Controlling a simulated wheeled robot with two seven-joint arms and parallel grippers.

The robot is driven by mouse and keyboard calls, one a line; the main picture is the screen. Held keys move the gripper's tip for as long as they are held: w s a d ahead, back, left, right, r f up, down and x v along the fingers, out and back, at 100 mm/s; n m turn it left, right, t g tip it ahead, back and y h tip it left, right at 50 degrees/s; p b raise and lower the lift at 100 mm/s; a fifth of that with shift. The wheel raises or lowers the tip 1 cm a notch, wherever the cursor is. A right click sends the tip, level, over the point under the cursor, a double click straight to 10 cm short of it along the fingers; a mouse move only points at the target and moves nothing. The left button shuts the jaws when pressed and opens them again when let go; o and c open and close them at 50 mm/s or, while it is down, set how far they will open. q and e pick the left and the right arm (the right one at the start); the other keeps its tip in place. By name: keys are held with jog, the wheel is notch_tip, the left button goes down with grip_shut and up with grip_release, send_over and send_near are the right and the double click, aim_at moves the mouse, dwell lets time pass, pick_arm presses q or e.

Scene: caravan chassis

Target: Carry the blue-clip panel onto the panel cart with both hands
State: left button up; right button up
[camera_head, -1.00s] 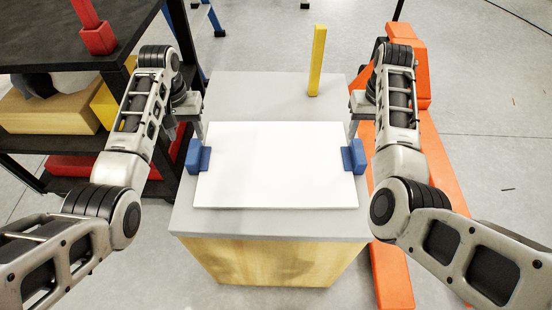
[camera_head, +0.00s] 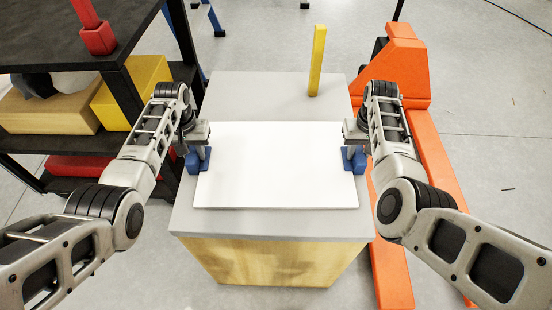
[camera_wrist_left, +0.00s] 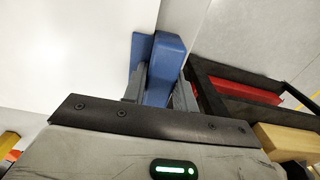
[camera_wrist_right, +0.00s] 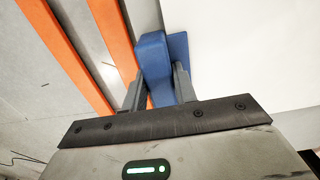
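The white panel (camera_head: 276,165) lies flat on a grey-topped block with wooden sides. It has a blue clip at each side edge. My left gripper (camera_head: 198,160) is lowered over the left clip (camera_head: 192,164). In the left wrist view its fingers (camera_wrist_left: 160,88) stand on either side of the left clip (camera_wrist_left: 164,62). My right gripper (camera_head: 352,158) is lowered over the right clip (camera_head: 360,162). In the right wrist view its fingers (camera_wrist_right: 158,90) straddle the right clip (camera_wrist_right: 153,58), with a sliver of gap at one side. Both look open; firm contact is not visible.
The grey block top (camera_head: 265,92) has a yellow upright post (camera_head: 317,62) at its far side. A dark shelf (camera_head: 70,35) with boxes stands left. An orange pallet-jack-like cart (camera_head: 437,160) stands right. Floor beyond is mostly clear.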

pick_arm(q)
grip_shut()
pick_arm(e)
grip_shut()
pick_arm(q)
jog(key=shift+r, duration=0.1)
pick_arm(e)
jog(key=shift+w+r, duration=0.1)
jog(key=shift+r, duration=0.05)
